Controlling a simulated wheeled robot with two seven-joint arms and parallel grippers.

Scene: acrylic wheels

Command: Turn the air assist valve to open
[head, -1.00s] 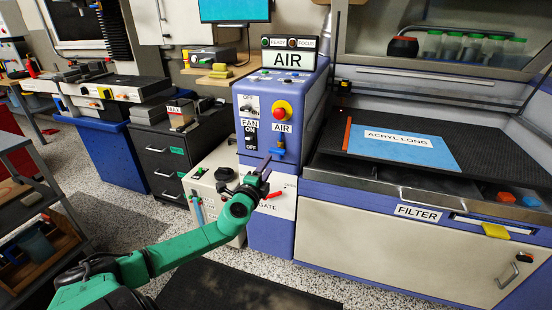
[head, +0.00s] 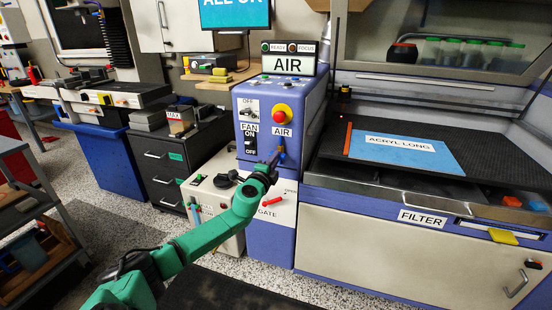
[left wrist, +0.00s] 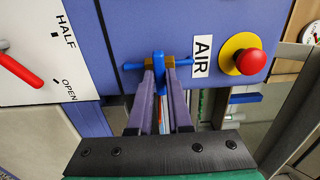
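The blue air valve handle (left wrist: 158,66) is on the blue cabinet front beside the AIR label (left wrist: 202,57). In the left wrist view its blue bar runs across the picture, with a blue part between my fingertips. My left gripper (left wrist: 159,80) has one finger on each side of that part, with no clear gap at the tips. In the head view, my left gripper (head: 276,160) is at the valve below the AIR label (head: 282,131) and hides most of the handle. My right gripper is out of view.
A red stop button (head: 282,110) on a yellow base sits above the AIR label. A red GATE lever (head: 272,201) is below. The laser bed with a blue acrylic sheet (head: 408,152) is at right.

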